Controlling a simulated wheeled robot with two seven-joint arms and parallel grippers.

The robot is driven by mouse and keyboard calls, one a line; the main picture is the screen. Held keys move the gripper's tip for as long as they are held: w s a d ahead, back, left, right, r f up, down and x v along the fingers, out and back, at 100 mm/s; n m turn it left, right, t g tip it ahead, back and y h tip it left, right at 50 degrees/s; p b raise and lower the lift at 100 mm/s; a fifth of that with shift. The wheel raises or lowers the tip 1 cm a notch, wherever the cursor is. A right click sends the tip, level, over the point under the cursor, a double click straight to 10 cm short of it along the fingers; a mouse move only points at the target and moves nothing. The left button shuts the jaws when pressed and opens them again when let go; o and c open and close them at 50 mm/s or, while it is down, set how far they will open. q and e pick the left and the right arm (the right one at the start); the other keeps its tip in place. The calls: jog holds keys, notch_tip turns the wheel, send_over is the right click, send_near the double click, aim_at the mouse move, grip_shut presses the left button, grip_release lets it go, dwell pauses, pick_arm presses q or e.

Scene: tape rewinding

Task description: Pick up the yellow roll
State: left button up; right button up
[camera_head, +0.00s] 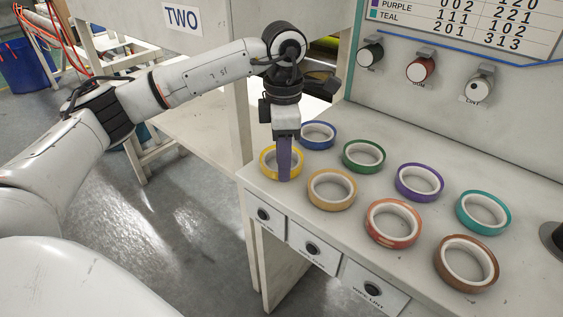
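The yellow roll (265,168) lies flat on the pale worktop (283,205) near its left corner. My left gripper (284,172) comes down from above, and its purple-grey finger crosses in front of the roll's middle, with its tip at the near rim. The finger hides part of the roll. Only one finger shows clearly, so I cannot tell whether the gripper is open or shut on the rim. My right gripper is not in view.
A blue roll (332,137) sits just behind, and a light orange roll (322,205) just right of the yellow one. Green (347,158), purple (405,190), teal, red-orange and brown rolls lie further right. A panel with knobs (420,70) stands behind.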

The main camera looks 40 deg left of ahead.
pick_arm(q)
notch_tip(320, 180, down, 2)
jog(key=shift+c, duration=0.3)
grip_shut()
jog(key=shift+r, duration=0.15)
